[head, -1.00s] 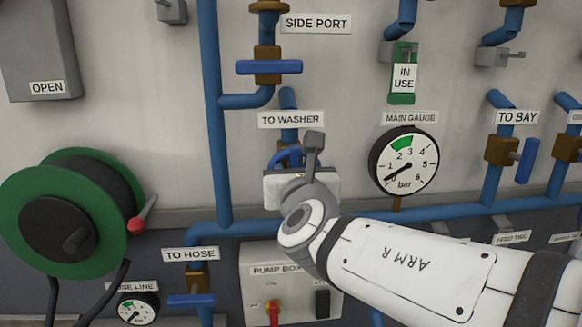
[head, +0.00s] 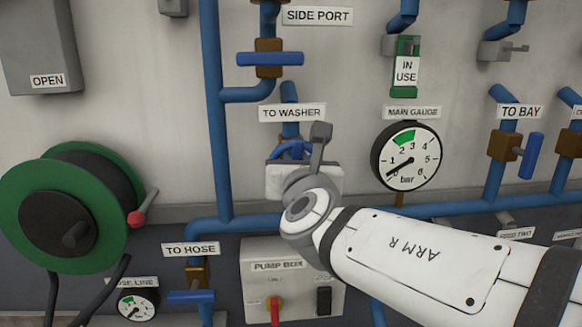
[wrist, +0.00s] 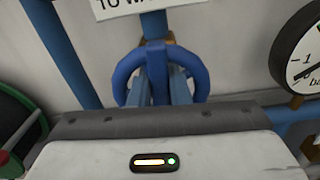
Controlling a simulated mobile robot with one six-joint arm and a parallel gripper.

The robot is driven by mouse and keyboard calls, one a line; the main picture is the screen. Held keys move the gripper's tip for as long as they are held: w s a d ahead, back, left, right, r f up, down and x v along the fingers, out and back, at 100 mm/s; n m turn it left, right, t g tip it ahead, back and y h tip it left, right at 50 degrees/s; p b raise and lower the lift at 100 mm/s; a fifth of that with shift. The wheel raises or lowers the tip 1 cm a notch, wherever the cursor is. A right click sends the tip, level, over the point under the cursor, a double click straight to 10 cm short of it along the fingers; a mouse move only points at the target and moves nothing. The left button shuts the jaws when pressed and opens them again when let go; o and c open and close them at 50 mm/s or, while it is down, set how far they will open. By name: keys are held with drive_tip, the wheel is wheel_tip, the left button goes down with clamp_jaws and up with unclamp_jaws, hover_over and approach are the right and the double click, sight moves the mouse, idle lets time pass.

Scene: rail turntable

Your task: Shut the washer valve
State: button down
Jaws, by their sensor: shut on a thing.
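The washer valve has a blue round handwheel (head: 291,150) on a blue pipe under the "TO WASHER" label (head: 292,113). In the wrist view the handwheel (wrist: 190,62) stands straight ahead, just beyond the gripper's grey front edge. My gripper (wrist: 162,82) is shut on the handwheel, with blue finger-like bars at its middle. In the head view my gripper's white body and wrist cover the lower part of the wheel and the valve body. How far the valve is turned cannot be told.
The main gauge (head: 405,157) is right of the wheel, its needle near 0. A side port valve with a blue lever (head: 270,59) sits above. The pump box (head: 287,295) is below my wrist. A green hose reel (head: 62,207) stands at left.

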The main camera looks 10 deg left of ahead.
drive_tip(key=m+b, duration=0.1)
drive_tip(key=b, duration=0.1)
drive_tip(key=f+m+b, duration=0.1)
drive_tip(key=m+b, duration=0.1)
drive_tip(key=b, duration=0.1)
drive_tip(key=shift+d, duration=0.1)
drive_tip(key=m+b, duration=0.2)
drive_tip(key=b, duration=0.1)
drive_tip(key=m+b, duration=0.3)
drive_tip(key=shift+w+d+m, duration=0.1)
drive_tip(key=shift+d+m, duration=0.1)
drive_tip(key=shift+m, duration=0.1)
drive_tip(key=m+b, duration=0.2)
drive_tip(key=b, duration=0.1)
drive_tip(key=m+b, duration=0.3)
drive_tip(key=shift+d+f, duration=0.1)
drive_tip(key=shift+f, duration=0.1)
drive_tip(key=shift+m+b, duration=1.45)
drive_tip(key=shift+m, duration=0.25)
drive_tip(key=shift+r, duration=0.1)
drive_tip(key=c, duration=1.4)
unclamp_jaws()
drive_tip(key=shift+o, duration=0.2)
